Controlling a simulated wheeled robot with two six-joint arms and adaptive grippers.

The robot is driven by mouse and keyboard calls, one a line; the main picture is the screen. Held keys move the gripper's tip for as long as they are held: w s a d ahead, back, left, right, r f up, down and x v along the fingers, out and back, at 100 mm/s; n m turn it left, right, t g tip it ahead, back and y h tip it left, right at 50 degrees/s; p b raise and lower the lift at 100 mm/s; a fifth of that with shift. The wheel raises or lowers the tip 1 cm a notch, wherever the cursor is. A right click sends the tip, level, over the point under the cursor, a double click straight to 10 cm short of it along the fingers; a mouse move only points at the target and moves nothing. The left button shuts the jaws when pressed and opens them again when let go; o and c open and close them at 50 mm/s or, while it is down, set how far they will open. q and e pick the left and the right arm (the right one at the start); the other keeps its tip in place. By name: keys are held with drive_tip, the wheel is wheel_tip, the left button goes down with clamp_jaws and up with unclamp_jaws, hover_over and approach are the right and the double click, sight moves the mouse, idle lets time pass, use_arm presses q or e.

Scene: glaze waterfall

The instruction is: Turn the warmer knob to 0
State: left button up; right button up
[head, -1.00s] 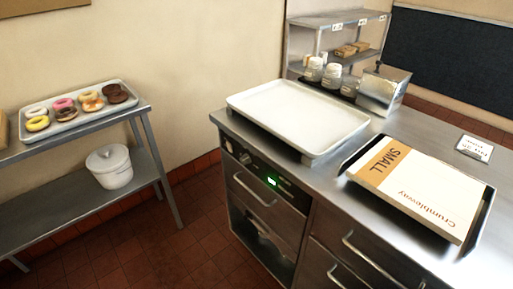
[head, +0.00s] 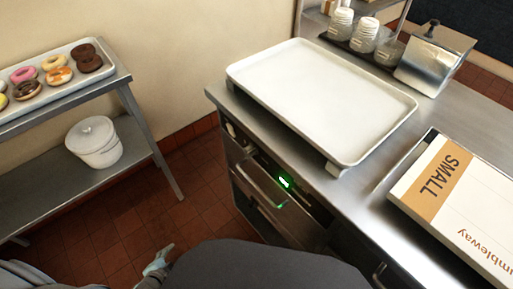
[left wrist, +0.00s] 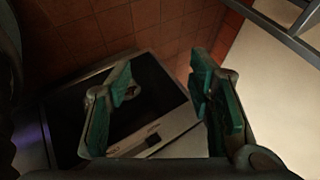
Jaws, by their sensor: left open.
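The warmer's front panel (head: 300,197) is set in the near side of the steel counter, with a lit green display (head: 285,183). A small knob (head: 231,129) seems to show at the panel's left end, under the counter edge; its setting is too small to read. My left gripper (head: 158,262) is low at the bottom of the head view, left of the warmer and apart from it. In the left wrist view my left gripper (left wrist: 163,95) is open, its teal fingers apart with nothing between them. My right gripper is not in view.
A white tray (head: 325,85) sits on the counter above the warmer. A box marked SMALL (head: 470,205) lies at right. A steel side table (head: 115,85) with a doughnut tray and a white bucket (head: 95,142) stands at left. Red floor between is free.

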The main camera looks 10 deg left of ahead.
sight(246, 153)
use_arm(q)
drive_tip(key=w+d+r+m+t+h+b, duration=0.2)
drive_tip(key=w+r+m+t+h, duration=0.4)
drive_tip(key=w+r+m, duration=1.1)
drive_tip(key=d+r+m+h+b, duration=0.1)
drive_tip(key=d+r+m+h, duration=0.75)
drive_tip(key=r+m, duration=0.6)
drive_tip(key=shift+m+g+y, duration=0.3)
drive_tip(key=shift+m+y, duration=0.15)
drive_tip(key=shift+m, duration=0.5)
drive_tip(key=x, duration=0.4)
drive_tip(key=f+x, duration=0.1)
drive_tip(key=x, duration=0.8)
drive_tip(key=shift+s+d+f+p, duration=0.2)
drive_tip(key=shift+s+d+p, duration=0.1)
drive_tip(key=shift+d+p, duration=0.1)
drive_tip(key=shift+w+d, duration=0.15)
drive_tip(key=shift+d, duration=0.05)
